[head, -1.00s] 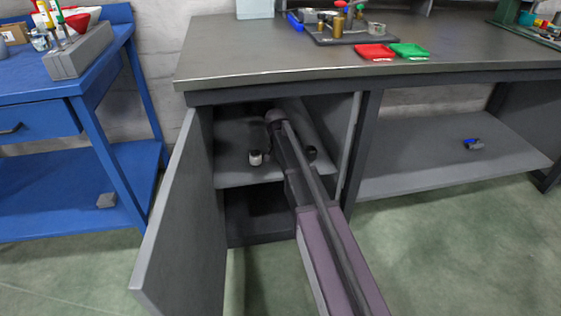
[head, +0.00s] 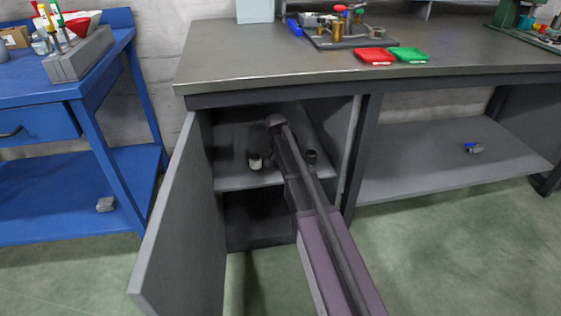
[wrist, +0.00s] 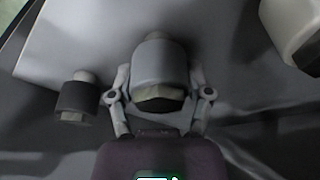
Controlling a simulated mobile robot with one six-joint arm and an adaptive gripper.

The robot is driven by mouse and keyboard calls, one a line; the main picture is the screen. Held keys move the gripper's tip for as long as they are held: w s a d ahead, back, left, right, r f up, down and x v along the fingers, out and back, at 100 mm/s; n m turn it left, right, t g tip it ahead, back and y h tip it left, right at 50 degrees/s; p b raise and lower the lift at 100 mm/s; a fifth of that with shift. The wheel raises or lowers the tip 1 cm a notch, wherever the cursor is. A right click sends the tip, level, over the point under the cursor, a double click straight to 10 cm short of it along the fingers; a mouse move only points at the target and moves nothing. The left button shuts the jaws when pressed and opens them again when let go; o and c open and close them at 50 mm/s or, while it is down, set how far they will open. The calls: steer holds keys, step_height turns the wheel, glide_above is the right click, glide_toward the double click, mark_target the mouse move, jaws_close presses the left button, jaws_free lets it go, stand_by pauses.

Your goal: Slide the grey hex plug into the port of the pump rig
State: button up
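My arm reaches into the open cabinet under the workbench. In the wrist view, my gripper (wrist: 160,85) has its two fingers on either side of a light grey cylinder with a hexagonal near end (wrist: 160,65), which looks like the grey hex plug. Whether the fingers press on it cannot be made out. A darker, smaller plug-like piece (wrist: 77,98) stands just left of the fingers. A white piece (wrist: 292,30) is at the upper right. In the head view, my arm hides the gripper and the grey piece. The pump rig may be the brass-fitted assembly (head: 340,40) on the bench top.
The cabinet door (head: 172,225) stands open at the left, and the cabinet's side wall (head: 347,140) is close at the right. A white-topped piece (head: 255,161) and a dark piece (head: 311,157) flank my arm on the shelf. Red (head: 376,56) and green (head: 408,55) trays lie on the bench.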

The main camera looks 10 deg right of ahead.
steer(key=shift+c, duration=1)
steer(key=shift+r, duration=0.1)
step_height(320, 180, up, 3)
steer(key=p, duration=0.3)
steer(key=s+a+r+p, duration=0.1)
steer(key=s+a, duration=0.2)
steer(key=s, duration=0.4)
steer(key=s+a+p, duration=0.1)
steer(key=s+a, duration=0.2)
steer(key=s, duration=0.4)
steer(key=shift+s+a+r, duration=0.2)
steer(key=shift+s+r, duration=0.15)
step_height(320, 180, up, 4)
steer(key=p, duration=0.4)
steer(key=shift+f, duration=0.1)
steer(key=shift+s, duration=0.1)
